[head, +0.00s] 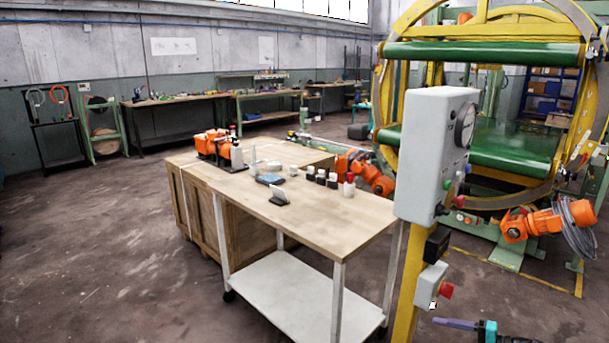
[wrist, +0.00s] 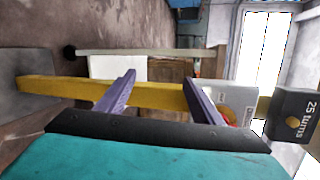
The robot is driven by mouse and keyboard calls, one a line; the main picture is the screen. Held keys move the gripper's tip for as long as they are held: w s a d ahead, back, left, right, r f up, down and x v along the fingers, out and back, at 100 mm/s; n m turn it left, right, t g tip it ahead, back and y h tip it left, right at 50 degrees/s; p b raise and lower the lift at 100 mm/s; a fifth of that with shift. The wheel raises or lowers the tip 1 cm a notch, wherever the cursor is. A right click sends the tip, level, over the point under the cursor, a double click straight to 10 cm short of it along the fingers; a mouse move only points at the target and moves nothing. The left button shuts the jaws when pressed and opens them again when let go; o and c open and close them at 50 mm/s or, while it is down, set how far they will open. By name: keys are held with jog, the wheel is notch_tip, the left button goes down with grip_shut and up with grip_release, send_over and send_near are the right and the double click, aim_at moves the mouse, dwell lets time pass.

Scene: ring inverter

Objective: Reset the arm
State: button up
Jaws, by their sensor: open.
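My gripper (head: 440,322) is at the lower right in the head view, with a purple finger and teal body showing. In the wrist view my gripper (wrist: 160,77) shows two purple fingers spread apart, with nothing held between them. A yellow post (wrist: 60,91) crosses sideways beyond the fingers; I cannot tell how far off. In the head view a grey control box (head: 425,150) with a dial and coloured buttons sits on the yellow post (head: 408,305).
A wooden-topped cart (head: 320,213) holding bottles and small items stands left of the post. Workbenches (head: 175,100) line the back wall. The floor (head: 90,240) at left is clear.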

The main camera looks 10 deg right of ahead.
jog(key=s+a+f+n+g+p, duration=0.1)
jog(key=s+a+f+g, duration=0.15)
jog(key=a+f, duration=0.5)
jog(key=s+a+f+n+g+h+p, duration=0.1)
jog(key=a+f+g, duration=0.3)
jog(key=a, duration=0.7)
jog(key=s+a+f+n+g+p, duration=0.1)
jog(key=s+a+f+g, duration=0.15)
jog(key=a+f, duration=0.45)
jog(key=s+a+f+n+g+h+p, duration=0.1)
jog(key=s+a+f+n+g+h, duration=0.1)
jog(key=s, duration=0.5)
jog(key=s+a+f+n+g+h+p, duration=0.1)
jog(key=s+a+f+n+g+h, duration=0.1)
jog(key=s+a, duration=0.4)
jog(key=s+a+f+n+g+h+p, duration=0.2)
jog(key=s+h, duration=0.4)
jog(key=s, duration=0.3)
jog(key=shift+s+a+f+n+g, duration=0.35)
jog(key=shift+a+n+g, duration=0.15)
jog(key=shift+a+n, duration=0.6)
jog(key=shift+a+r, duration=0.1)
jog(key=shift+a, duration=0.05)
jog(key=shift+c, duration=0.2)
